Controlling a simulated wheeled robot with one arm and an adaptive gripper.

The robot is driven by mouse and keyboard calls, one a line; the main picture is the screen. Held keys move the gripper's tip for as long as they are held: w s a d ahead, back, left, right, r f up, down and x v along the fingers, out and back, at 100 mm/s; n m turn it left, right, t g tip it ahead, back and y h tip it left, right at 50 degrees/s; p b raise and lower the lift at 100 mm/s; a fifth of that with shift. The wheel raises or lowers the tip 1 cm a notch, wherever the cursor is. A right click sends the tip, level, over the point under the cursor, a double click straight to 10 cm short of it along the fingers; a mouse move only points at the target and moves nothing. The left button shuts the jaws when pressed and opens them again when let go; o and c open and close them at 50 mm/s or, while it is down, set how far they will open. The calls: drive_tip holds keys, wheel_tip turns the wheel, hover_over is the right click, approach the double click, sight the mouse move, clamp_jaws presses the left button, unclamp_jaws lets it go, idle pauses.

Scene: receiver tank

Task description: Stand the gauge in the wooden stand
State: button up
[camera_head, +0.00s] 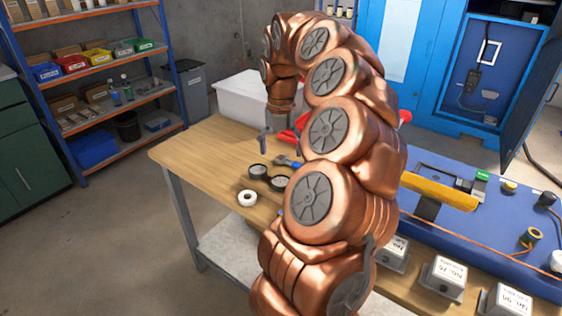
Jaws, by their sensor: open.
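Two small round black items with pale faces, which look like gauge dials (257,172), lie close together on the wooden table (200,150). I cannot tell whether they are one piece or which is the task's gauge. The wooden stand cannot be made out; my copper-coloured arm covers much of the table's middle. My gripper (277,146) is open above the table, just beyond the dials, pointing down. One grey finger shows on its left; the other side is unclear. No object is visible between the fingers.
A white tape roll (247,198) lies near the table's front edge. A blue-handled tool (288,162) and red items (287,137) are near my gripper. A white bin (246,98) stands behind. A blue board (480,225) and several grey-white blocks fill the right. The table's left end is clear.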

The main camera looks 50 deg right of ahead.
drive_tip(key=shift+r, duration=0.95)
drive_tip(key=s+a+m, duration=0.2)
drive_tip(key=a+m, duration=0.6)
drive_tip(key=a, duration=1.4)
drive_tip(key=s+a+f+m+g, duration=0.1)
drive_tip(key=s+a+f+m, duration=0.3)
drive_tip(key=s+m, duration=0.4)
drive_tip(key=s+a+f+m+g, duration=0.1)
drive_tip(key=s+a+f+m, duration=0.3)
drive_tip(key=s+a+m, duration=0.3)
drive_tip(key=s+m, duration=0.2)
drive_tip(key=s, duration=0.2)
drive_tip(key=shift+a+f, duration=0.25)
